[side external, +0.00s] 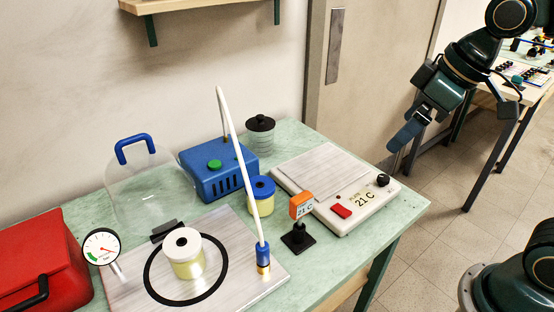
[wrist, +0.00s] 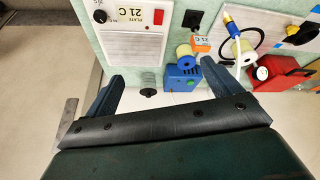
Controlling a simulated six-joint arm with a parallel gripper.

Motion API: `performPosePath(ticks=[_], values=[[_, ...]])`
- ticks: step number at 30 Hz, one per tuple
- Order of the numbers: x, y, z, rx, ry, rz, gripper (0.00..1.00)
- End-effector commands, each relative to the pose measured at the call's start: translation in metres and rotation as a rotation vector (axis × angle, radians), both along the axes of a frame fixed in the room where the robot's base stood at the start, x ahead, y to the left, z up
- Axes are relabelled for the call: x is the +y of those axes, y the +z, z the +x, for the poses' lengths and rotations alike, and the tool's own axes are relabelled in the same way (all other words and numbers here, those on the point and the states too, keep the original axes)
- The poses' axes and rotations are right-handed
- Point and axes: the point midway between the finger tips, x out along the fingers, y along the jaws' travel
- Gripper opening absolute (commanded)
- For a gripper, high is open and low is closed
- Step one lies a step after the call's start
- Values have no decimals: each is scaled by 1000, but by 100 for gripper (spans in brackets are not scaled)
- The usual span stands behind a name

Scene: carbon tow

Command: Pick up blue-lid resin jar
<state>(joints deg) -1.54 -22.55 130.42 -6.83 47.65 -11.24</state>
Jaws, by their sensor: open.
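The blue-lid resin jar (side external: 261,195) stands upright on the green bench, in front of the blue pump and behind the white hose in the side view. Its body is pale yellow. In the wrist view the small pale-yellow jar (wrist: 184,51) shows beside the blue pump, between my fingers in the picture but well beyond them. My gripper (wrist: 162,72) is open and empty. In the side view my gripper (side external: 445,140) hangs in the air to the right of the bench, far from the jar.
The blue pump (side external: 219,163), hot plate (side external: 325,180), orange-headed stand (side external: 299,222) and white hose (side external: 235,150) crowd the jar. A white-lidded jar (side external: 183,254) stands on the metal plate (side external: 120,290). A black-lidded jar (side external: 261,138) is behind.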

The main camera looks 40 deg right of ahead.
Motion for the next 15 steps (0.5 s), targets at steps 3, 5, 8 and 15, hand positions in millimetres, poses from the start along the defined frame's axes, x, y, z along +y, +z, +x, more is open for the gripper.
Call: performPosePath(ticks=[3, 5, 8, 15], values=[[9, -4, 26, 16, 79, -8, 90], [14, -6, 39, 21, 120, -11, 90], [22, -11, 59, 30, 185, -15, 90], [42, -30, 108, 46, 338, -19, 90]])
